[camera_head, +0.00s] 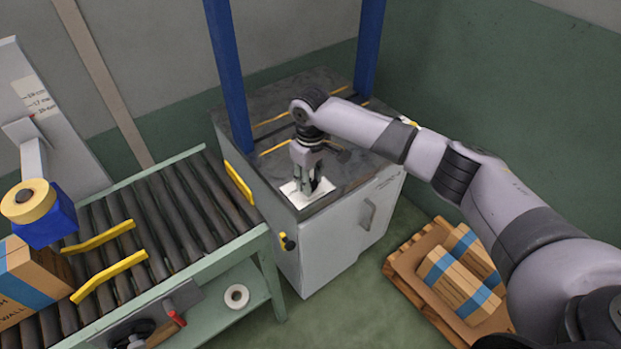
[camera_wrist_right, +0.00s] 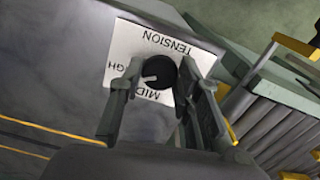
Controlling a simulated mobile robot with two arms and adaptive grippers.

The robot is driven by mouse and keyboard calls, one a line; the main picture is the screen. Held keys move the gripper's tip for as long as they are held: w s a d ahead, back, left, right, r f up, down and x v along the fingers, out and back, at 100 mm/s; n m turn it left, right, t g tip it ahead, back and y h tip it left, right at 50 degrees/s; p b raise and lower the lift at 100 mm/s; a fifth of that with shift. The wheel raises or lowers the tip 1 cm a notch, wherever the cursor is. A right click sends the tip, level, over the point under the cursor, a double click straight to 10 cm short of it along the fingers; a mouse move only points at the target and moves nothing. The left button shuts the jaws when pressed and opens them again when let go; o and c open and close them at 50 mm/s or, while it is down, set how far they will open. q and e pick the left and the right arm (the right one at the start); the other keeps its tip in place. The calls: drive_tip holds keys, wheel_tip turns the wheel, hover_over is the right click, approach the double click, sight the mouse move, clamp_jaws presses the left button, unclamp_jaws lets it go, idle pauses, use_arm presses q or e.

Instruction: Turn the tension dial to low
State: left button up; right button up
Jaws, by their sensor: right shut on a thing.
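The tension dial (camera_wrist_right: 162,70) is a round black knob with a pale pointer, on a white plate (camera_wrist_right: 128,42) printed TENSION. The plate also lies on the cabinet top's front corner in the head view (camera_head: 289,189). MID and part of HIGH show on the plate; no LOW label is visible. The pointer is toward the left and slightly down in the wrist view, between HIGH and MID. My right gripper (camera_head: 311,186) points down over the plate, its fingers shut on the knob from both sides. My left gripper is not in view.
The grey cabinet (camera_head: 335,236) stands beside a roller conveyor (camera_head: 190,215) with yellow guides. Blue posts (camera_head: 228,75) rise from the cabinet top. A pallet (camera_head: 401,262) with boxes is on the floor at right. A large box (camera_head: 38,278) sits on the conveyor.

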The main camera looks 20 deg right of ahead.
drive_tip(key=c, duration=0.5)
drive_tip(key=shift+r, duration=0.1)
